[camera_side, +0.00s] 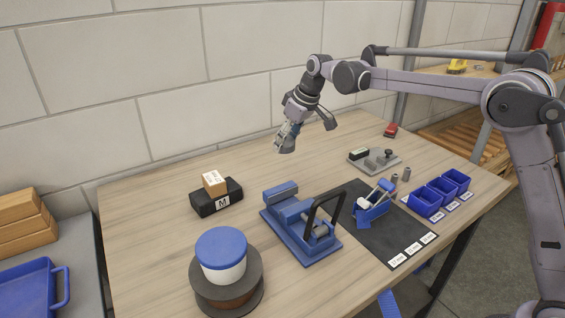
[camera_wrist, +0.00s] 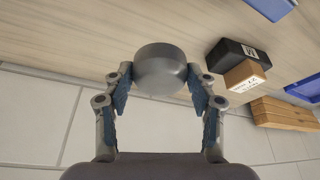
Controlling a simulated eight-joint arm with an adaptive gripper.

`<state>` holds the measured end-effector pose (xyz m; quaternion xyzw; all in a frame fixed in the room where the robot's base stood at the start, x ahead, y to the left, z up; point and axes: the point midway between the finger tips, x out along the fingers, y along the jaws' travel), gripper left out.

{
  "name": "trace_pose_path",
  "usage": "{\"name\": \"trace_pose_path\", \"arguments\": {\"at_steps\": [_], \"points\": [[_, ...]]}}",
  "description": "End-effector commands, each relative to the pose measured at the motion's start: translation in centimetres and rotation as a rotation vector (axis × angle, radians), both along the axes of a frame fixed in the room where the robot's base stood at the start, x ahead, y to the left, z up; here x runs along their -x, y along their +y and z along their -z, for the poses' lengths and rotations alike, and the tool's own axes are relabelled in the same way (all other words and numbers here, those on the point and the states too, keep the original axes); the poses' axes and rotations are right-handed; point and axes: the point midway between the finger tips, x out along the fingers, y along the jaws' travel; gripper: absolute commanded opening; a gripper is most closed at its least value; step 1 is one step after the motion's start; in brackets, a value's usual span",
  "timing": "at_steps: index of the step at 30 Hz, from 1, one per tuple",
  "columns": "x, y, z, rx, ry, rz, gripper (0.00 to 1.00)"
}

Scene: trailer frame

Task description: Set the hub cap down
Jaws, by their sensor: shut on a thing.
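The hub cap (camera_wrist: 160,68) is a grey, round metal cup shape. In the wrist view it sits between the blue-padded fingers of my gripper (camera_wrist: 160,84), which is shut on it from both sides. In the side view my gripper (camera_side: 290,134) is above the rear of the wooden workbench (camera_side: 150,240), near the block wall. The grey hub cap (camera_side: 285,145) shows small at the gripper's lower end, apparently above the bench top; the exact gap is hard to tell.
A black block marked M (camera_side: 208,202) carries a cardboard box (camera_side: 214,181) at left. A blue vise-like fixture (camera_side: 290,225) stands in the middle. A blue-lidded tub (camera_side: 222,250) is in front. Blue bins (camera_side: 425,203) and a dark mat (camera_side: 385,240) lie right. The rear bench is mostly clear.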

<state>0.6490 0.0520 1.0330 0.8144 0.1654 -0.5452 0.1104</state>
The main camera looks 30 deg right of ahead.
Motion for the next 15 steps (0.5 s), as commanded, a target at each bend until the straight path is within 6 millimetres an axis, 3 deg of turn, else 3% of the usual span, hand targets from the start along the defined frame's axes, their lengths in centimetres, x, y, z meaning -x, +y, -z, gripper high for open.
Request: {"name": "trace_pose_path", "arguments": {"at_steps": [1, 3, 8, 15], "points": [[0.2, -2.7, 0.0, 0.000, 0.000, 0.044, 0.25], [0.7, -5.9, -0.1, 0.000, 0.000, 0.102, 0.25], [2.3, -13.2, -0.2, 0.000, 0.000, 0.232, 0.25], [6.5, -23.6, -0.2, 0.001, 0.000, 0.432, 0.25]]}}
